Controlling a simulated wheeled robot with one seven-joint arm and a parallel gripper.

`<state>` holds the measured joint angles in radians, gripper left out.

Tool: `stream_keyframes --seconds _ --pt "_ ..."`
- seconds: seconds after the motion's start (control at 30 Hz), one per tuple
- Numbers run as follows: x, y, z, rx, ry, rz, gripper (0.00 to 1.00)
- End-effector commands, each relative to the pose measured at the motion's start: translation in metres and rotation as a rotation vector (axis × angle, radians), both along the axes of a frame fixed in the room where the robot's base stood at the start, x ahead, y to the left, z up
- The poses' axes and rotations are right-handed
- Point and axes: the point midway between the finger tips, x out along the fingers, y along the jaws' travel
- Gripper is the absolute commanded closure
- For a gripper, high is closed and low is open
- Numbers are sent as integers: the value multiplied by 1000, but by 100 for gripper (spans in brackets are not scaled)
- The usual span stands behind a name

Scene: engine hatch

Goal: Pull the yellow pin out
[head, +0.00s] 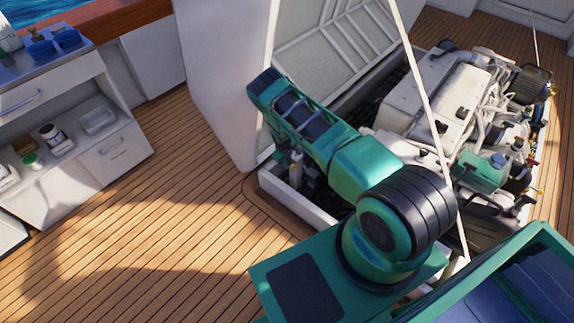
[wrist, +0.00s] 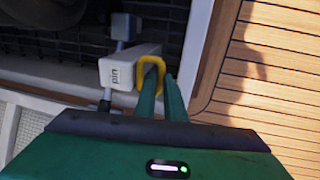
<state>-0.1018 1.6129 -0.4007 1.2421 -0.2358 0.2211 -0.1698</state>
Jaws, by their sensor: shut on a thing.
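The yellow pin (wrist: 159,62) shows in the wrist view as a yellow loop at the right end of a pale block (wrist: 128,70) lettered "pin". My gripper (wrist: 160,82) has its two green fingers at the loop, shut on the yellow pin. One finger covers part of the loop. Whether any of the pin's shaft sits in the block is hidden. In the head view my arm reaches over the near left corner of the engine hatch, and the pin and fingertips cannot be made out there.
The hatch's white rim (head: 305,208) surrounds the opening, with the raised lid (head: 345,45) behind. A white engine (head: 435,95) fills the right side. A thin white strut (head: 428,95) crosses in front of it. Wooden deck (head: 150,220) is clear at the left.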

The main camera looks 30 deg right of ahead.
Motion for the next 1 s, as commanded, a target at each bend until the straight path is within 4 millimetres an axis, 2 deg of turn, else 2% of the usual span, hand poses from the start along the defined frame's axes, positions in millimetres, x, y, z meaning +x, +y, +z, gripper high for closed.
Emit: stream_keyframes --seconds 0.2,0.3,0.57,0.6,1.0 --pt "-14 36 0 5 3 2 100" --pt "-18 45 0 5 2 1 100" --pt "-19 48 0 9 4 2 100" --pt "-19 49 -1 9 4 2 83" --pt "-18 48 2 6 2 3 83"
